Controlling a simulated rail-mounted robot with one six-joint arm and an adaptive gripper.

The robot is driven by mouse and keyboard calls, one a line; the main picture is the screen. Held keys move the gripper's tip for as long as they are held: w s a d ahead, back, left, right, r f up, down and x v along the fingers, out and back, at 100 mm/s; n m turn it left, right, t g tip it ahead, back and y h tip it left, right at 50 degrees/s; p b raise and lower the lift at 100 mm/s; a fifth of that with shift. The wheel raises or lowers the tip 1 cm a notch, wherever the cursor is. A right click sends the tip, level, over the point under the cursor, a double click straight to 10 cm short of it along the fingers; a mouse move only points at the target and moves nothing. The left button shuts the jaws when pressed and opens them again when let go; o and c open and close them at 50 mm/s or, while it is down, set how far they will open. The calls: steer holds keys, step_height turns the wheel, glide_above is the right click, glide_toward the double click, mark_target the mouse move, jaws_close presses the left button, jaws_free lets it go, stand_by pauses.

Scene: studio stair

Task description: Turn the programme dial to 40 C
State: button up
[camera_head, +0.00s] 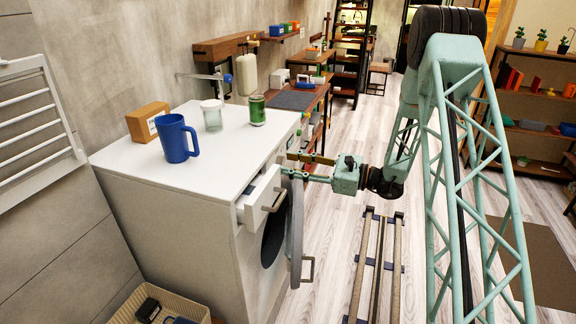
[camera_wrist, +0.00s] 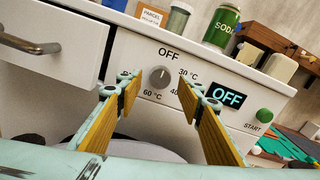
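The programme dial (camera_wrist: 160,77) is a small grey knob on the white front panel of the washing machine (camera_head: 180,215). OFF is printed above it, 30 °C at its upper right, 60 °C at its lower left. The 40 mark at lower right is partly hidden by a finger. The display (camera_wrist: 228,95) reads OFF. The dial's pointer seems to face up, but it is small. My gripper (camera_wrist: 159,84) is open and empty, its yellow-padded fingers on either side of the dial in the wrist view; contact cannot be told. In the head view my gripper (camera_head: 299,168) is at the machine's front.
The detergent drawer (camera_head: 262,197) is pulled out beside my gripper. The round door (camera_head: 296,235) stands open below. A green START button (camera_wrist: 264,115) is right of the display. A blue mug (camera_head: 176,138), box (camera_head: 147,121), jar (camera_head: 212,117) and soda can (camera_head: 257,110) stand on top.

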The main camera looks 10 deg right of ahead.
steer(key=shift+w+a, duration=0.3)
steer(key=shift+a, duration=0.25)
steer(key=c, duration=0.9)
